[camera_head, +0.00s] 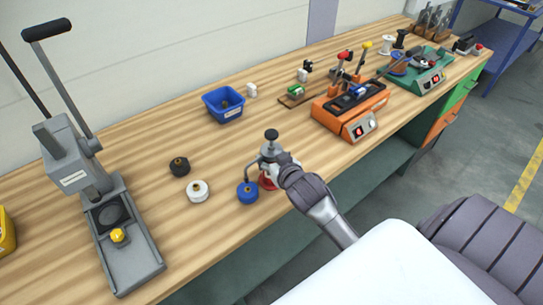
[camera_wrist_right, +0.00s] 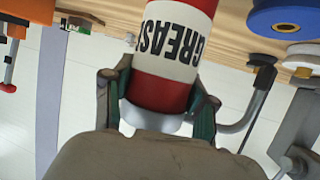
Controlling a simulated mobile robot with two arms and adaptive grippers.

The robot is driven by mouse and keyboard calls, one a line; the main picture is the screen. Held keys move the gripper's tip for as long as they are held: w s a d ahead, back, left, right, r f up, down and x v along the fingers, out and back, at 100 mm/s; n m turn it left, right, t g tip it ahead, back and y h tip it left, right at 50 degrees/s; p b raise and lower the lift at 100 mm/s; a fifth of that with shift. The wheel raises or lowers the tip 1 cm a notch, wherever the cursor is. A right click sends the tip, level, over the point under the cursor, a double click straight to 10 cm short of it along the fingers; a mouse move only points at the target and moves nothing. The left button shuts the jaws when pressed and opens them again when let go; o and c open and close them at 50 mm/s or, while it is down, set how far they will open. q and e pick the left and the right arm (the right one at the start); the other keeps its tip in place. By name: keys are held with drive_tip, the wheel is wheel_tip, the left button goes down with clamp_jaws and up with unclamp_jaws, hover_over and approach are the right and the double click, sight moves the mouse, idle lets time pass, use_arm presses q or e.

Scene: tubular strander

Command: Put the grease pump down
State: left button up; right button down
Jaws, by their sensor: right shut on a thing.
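The grease pump (camera_head: 268,153) has a black knob on top and a thin spout at its left. Its red lower part (camera_head: 267,182) shows just above or on the workbench (camera_head: 160,130); I cannot tell whether it touches. In the right wrist view its red and white body (camera_wrist_right: 172,50) carries the lettering "GREAS", partly cut off. My right gripper (camera_head: 281,166) is shut on the pump, and in the wrist view its fingers (camera_wrist_right: 160,105) sit on both sides of the pump's upper end. The pump looks about upright. My left gripper is not in view.
A blue round piece (camera_head: 248,192) stands close to the pump's left, with a white one (camera_head: 198,190) and a black one (camera_head: 180,166) beyond. A grey lever press (camera_head: 95,205) stands left, a blue bin (camera_head: 224,106) behind, an orange machine (camera_head: 350,108) right.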

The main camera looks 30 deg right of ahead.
drive_tip(key=shift+r, duration=0.15)
drive_tip(key=c, duration=0.8)
unclamp_jaws()
drive_tip(key=shift+f, duration=0.25)
drive_tip(key=o, duration=0.5)
drive_tip(key=shift+c, duration=0.2)
drive_tip(key=shift+r, duration=0.2)
drive_tip(key=shift+s, duration=0.3)
drive_tip(key=b+v, duration=0.1)
drive_tip(key=v, duration=1)
drive_tip(key=shift+s+r+b, duration=0.15)
drive_tip(key=shift+s+b, duration=0.05)
drive_tip(key=shift+b, duration=0.1)
